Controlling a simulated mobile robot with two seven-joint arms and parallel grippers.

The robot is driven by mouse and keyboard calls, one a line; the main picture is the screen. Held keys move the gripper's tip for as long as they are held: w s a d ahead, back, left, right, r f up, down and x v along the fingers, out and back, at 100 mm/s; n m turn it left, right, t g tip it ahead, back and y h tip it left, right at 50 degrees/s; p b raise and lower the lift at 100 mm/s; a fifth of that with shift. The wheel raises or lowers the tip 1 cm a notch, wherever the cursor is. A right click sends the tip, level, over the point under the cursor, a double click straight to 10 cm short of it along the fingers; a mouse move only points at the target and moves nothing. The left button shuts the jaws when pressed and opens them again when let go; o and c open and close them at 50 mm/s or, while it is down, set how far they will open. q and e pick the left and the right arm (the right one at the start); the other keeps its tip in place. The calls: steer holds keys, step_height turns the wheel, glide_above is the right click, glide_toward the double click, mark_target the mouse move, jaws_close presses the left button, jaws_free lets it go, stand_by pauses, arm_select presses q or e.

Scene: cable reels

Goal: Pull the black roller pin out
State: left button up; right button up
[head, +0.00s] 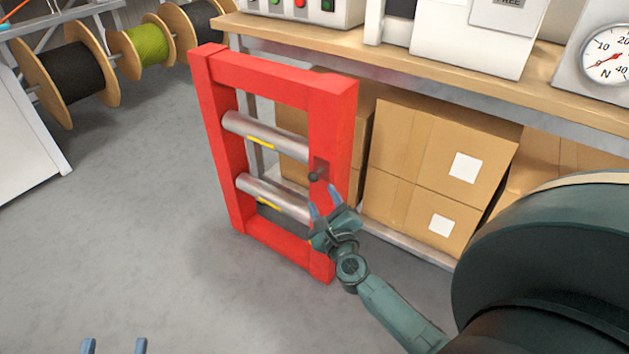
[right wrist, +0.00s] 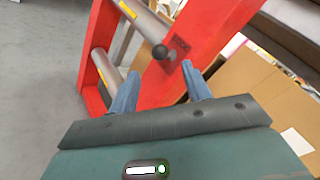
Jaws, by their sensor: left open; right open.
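The black roller pin (head: 314,177) shows as a small round knob on the right post of the red frame (head: 280,75), near the right end of the upper grey roller (head: 262,135). In the right wrist view the pin's black knob (right wrist: 160,52) lies just beyond the fingertips, between their lines. My right gripper (head: 323,197) is open and empty, close in front of and below the knob; it also shows in the right wrist view (right wrist: 159,70). My left gripper (head: 114,345) is open and empty at the bottom left edge, far from the frame. The pin's shaft is hidden.
A lower roller (head: 270,197) sits in the same frame. A wooden bench (head: 450,65) stands behind, with cardboard boxes (head: 405,155) beneath it. Cable reels (head: 65,75) are at the upper left. The grey floor (head: 130,210) left of the frame is clear.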

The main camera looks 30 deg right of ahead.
mark_target(315, 181)
steer(key=b+x, duration=0.1)
steer(key=x, duration=0.6)
steer(key=shift+w+d, duration=0.1)
steer(key=shift+w, duration=0.25)
steer(key=shift+c, duration=0.2)
steer(key=shift+f, duration=0.1)
jaws_close()
